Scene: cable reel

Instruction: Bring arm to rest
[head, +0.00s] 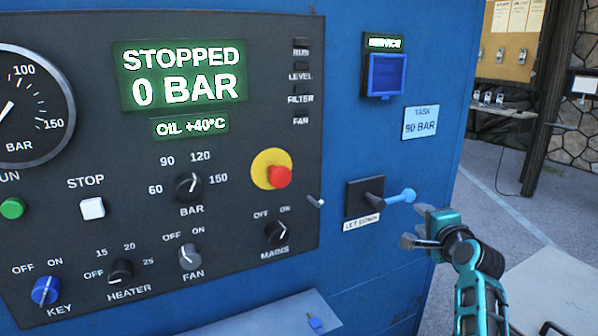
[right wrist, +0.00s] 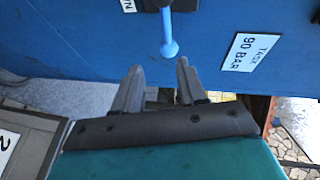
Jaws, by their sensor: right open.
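My right gripper (head: 413,227) is open and empty, in front of the right part of the blue cabinet (head: 345,150). In the right wrist view its two fingers (right wrist: 158,68) are spread apart with nothing between them. The light blue handle of the let-down lever (head: 401,196) points right, just above and left of the fingers in the head view. In the right wrist view the handle's round end (right wrist: 169,48) lies just beyond the fingertips, with a small visible gap. My left gripper is not in view.
The dark control panel (head: 240,130) carries a gauge, knobs, buttons and a red stop button (head: 279,177). Its display (head: 184,75) reads STOPPED, 0 BAR. A task label (head: 420,122) reads 90 BAR. Open floor lies right.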

